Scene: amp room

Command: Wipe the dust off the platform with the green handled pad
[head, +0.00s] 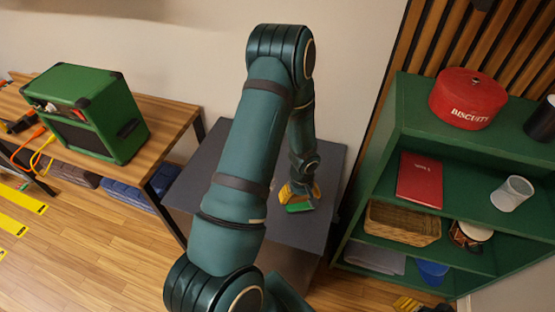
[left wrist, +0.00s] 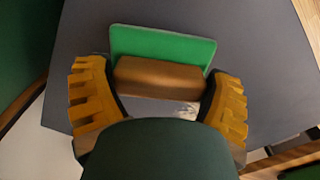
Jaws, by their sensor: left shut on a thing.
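The green pad (head: 299,208) is low over the grey platform (head: 203,180) in the head view. In the left wrist view the green pad (left wrist: 160,46) shows a brown block-shaped handle (left wrist: 158,78). My left gripper (head: 301,192) has yellow fingers and is shut on this handle, one finger at each end. The pad looks flat on the platform, though contact is hard to confirm. A pale patch, perhaps dust (left wrist: 187,109), shows on the platform just below the handle in the left wrist view. My left arm hides much of the platform in the head view.
A green shelf (head: 413,146) stands close on the right, holding a red biscuit tin (head: 468,98), a red book (head: 419,180) and a basket (head: 402,222). A wooden bench (head: 165,113) with a green amp (head: 87,112) stands at left. The platform's left part looks clear.

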